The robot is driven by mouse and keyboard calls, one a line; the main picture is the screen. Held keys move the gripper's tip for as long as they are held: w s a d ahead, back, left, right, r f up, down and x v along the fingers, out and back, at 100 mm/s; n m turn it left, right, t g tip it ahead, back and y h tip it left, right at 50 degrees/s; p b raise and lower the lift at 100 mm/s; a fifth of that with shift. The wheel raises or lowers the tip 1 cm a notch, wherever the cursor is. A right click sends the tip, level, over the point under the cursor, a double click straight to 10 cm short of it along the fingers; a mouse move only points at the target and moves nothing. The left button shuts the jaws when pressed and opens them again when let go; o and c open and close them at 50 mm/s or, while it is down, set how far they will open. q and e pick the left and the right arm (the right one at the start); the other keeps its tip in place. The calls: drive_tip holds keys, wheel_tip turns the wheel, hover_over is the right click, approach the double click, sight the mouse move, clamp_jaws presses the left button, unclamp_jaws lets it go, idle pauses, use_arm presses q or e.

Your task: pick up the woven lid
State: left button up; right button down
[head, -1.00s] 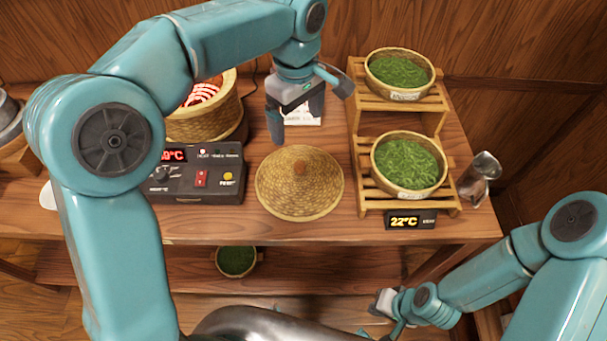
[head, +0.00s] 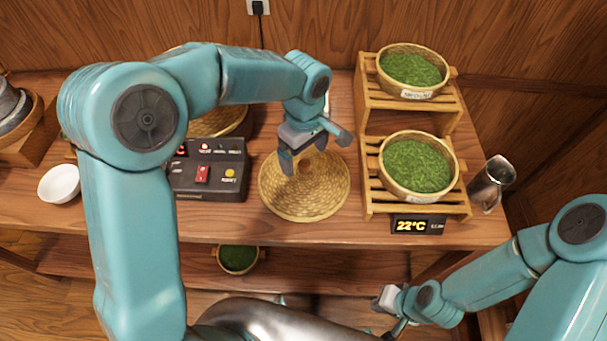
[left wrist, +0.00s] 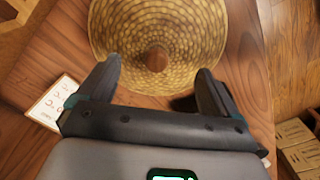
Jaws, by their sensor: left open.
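The woven lid (head: 322,198) is a shallow straw cone lying on the table, in the middle of the head view. In the left wrist view the lid (left wrist: 205,30) fills the top centre, with its brown knob (left wrist: 156,59) facing up. My left gripper (head: 304,170) is open and empty above the far part of the lid. In the left wrist view its two fingers (left wrist: 154,80) stand apart on either side of the knob, not closed on it. My right gripper (head: 386,303) is low at the front, away from the lid.
A control box (head: 215,192) sits left of the lid. A wooden rack (head: 368,205) with baskets of green leaves (head: 417,166) stands close on the right, with a temperature display (head: 418,226) in front. A metal jug (head: 490,184) and white bowl (head: 59,184) stand farther out.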

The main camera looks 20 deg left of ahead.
sight(304, 165)
use_arm(q)
drive_tip(key=f, duration=0.4)
drive_tip(key=shift+w+f+p, duration=0.2)
drive_tip(key=shift+w+p, duration=0.15)
drive_tip(key=shift+p, duration=0.05)
drive_tip(key=shift+s+f, duration=0.2)
drive_tip(key=shift+w, duration=0.15)
drive_tip(key=c, duration=0.6)
clamp_jaws()
